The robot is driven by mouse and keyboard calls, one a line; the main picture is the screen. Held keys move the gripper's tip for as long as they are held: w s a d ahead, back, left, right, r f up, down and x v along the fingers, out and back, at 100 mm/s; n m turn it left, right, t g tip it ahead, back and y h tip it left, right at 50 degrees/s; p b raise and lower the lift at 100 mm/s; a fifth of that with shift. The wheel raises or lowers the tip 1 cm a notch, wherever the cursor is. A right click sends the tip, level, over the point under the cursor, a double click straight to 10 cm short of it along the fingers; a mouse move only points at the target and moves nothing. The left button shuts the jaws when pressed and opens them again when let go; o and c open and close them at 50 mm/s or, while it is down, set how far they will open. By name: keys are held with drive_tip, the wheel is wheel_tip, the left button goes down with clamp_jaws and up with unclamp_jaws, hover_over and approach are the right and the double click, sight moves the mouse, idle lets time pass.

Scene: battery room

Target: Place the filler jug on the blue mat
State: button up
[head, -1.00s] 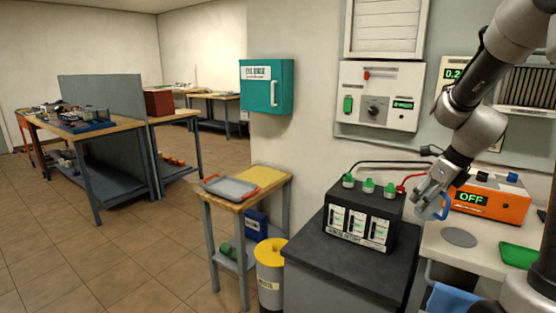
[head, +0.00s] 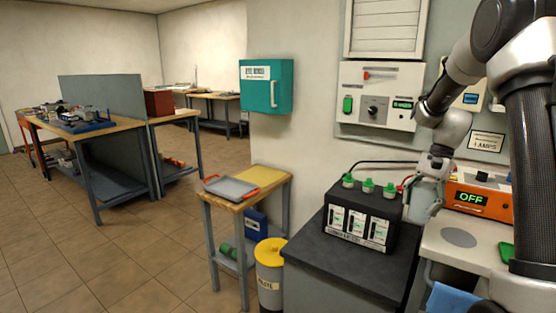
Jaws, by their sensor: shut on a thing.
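My gripper (head: 435,166) is at the right, pointing down. It is shut on the filler jug (head: 423,201), a pale, greyish see-through vessel hanging below the fingers. The jug is held roughly upright, above the gap between the dark battery bench and the light counter. The fingers hide the jug's top. I cannot make out a blue mat. A blue cloth (head: 453,301) hangs at the front of the counter, partly cut off by the frame.
A black battery box (head: 361,220) with green caps stands on the dark bench (head: 325,258). An orange charger (head: 480,199) reading OFF sits behind the light counter's grey disc (head: 458,238). A green tray (head: 506,252) is partly hidden by my arm. A yellow-lidded bin (head: 270,253) stands left.

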drive_tip(key=w+a+f+n+g+h, duration=0.1)
drive_tip(key=a+f+n, duration=0.4)
drive_tip(key=f, duration=0.2)
drive_tip(key=a+f+n+g+h, duration=0.1)
drive_tip(key=a+f+n+h, duration=0.1)
drive_tip(key=a+f+n, duration=0.3)
wheel_tip(320, 180, down, 4)
drive_tip(key=shift+w+a+r+n+h, duration=0.2)
drive_tip(key=shift+w+a+n+h, duration=0.1)
drive_tip(key=shift+w, duration=0.05)
